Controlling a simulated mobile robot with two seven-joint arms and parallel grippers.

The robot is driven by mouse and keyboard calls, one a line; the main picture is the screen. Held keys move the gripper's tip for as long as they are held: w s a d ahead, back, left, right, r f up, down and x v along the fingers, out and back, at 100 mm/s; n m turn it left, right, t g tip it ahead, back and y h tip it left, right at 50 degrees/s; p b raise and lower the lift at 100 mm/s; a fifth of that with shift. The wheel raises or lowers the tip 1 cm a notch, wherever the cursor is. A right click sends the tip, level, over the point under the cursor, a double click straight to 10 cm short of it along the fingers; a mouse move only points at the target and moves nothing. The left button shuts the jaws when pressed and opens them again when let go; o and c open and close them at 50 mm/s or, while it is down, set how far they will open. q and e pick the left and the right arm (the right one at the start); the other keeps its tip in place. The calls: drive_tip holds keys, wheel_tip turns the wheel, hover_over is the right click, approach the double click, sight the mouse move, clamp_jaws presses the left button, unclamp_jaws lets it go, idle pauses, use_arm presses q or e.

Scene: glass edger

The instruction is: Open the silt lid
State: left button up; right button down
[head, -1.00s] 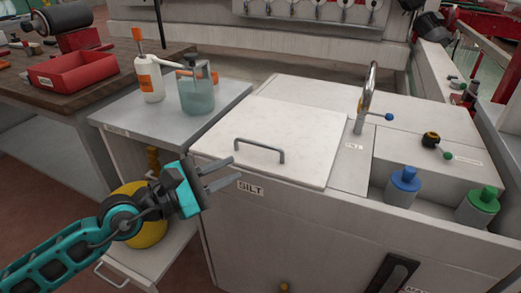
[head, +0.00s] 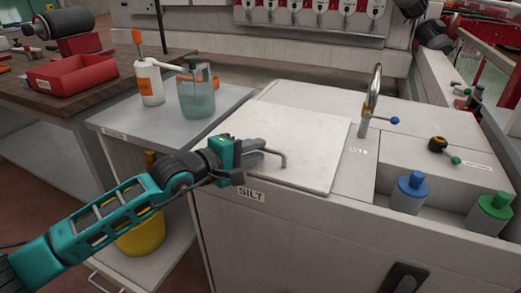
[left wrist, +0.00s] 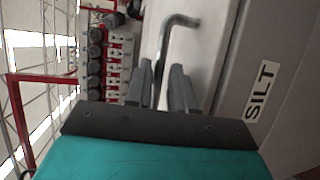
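The silt lid (head: 290,128) is a pale flat panel on the grey cabinet, lying closed. The SILT label (head: 251,195) is on the cabinet front below it and also shows in the left wrist view (left wrist: 261,90). The lid's grey bar handle (head: 284,162) is partly hidden behind my left gripper (head: 264,150). In the left wrist view the handle (left wrist: 167,50) runs between the two fingers of my left gripper (left wrist: 165,85). The fingers stand apart, one on each side of the bar, and do not look closed on it. My right gripper is not in view.
A side table (head: 140,122) at left holds a white bottle (head: 150,84) and a glass jar (head: 197,95). A tap (head: 371,98) stands right of the lid. Blue (head: 409,192) and green (head: 489,213) bottles sit in a recess at right.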

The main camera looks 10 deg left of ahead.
use_arm(q)
drive_tip(key=shift+x, duration=1.05)
drive_tip(key=shift+c, duration=0.4)
clamp_jaws()
